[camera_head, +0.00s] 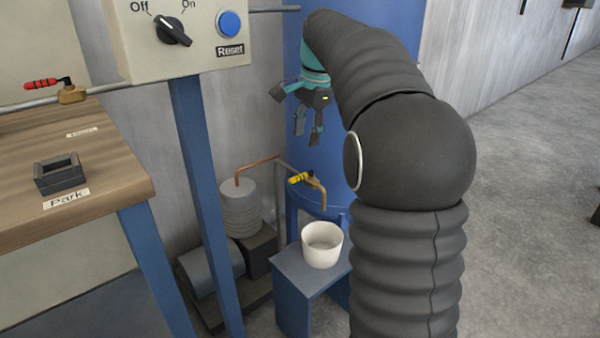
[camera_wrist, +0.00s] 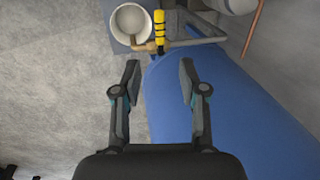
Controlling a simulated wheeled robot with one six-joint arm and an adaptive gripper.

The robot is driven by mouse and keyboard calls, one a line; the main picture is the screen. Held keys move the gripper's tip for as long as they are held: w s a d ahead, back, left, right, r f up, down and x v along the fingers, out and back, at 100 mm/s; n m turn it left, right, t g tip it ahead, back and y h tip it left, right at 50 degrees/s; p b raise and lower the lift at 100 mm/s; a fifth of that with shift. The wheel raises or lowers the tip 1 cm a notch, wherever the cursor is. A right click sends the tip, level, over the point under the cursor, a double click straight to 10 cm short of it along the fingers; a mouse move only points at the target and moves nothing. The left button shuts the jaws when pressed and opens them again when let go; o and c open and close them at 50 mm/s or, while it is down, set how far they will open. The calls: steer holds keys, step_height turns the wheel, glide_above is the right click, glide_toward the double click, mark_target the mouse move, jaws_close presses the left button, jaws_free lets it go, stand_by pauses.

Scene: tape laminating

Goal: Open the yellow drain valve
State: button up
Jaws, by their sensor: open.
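The drain valve has a yellow handle (camera_head: 299,179) with dark bands and a brass body (camera_head: 316,188), low in front of the blue tank (camera_head: 327,160). In the wrist view the yellow handle (camera_wrist: 159,27) points toward the top edge, with the brass body (camera_wrist: 150,46) beside it. My gripper (camera_head: 306,138) is open and empty, above the valve and apart from it. In the wrist view both fingers of my gripper (camera_wrist: 158,68) are spread, with the valve beyond their tips.
A white bucket (camera_head: 322,246) stands on a blue stand (camera_head: 288,268) below the valve. A pump (camera_head: 240,205) with a copper pipe is left of it. A blue post (camera_head: 203,190) carries a control box (camera_head: 140,60).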

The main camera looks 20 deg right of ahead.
mark_target(300, 175)
steer(key=f, duration=0.4)
steer(key=w+f+b, duration=0.1)
steer(key=f, duration=0.3)
steer(key=w+f+b, duration=0.1)
steer(key=f, duration=0.2)
steer(key=shift+w+a+f, duration=0.1)
steer(key=shift+a+f, duration=0.3)
jaws_close()
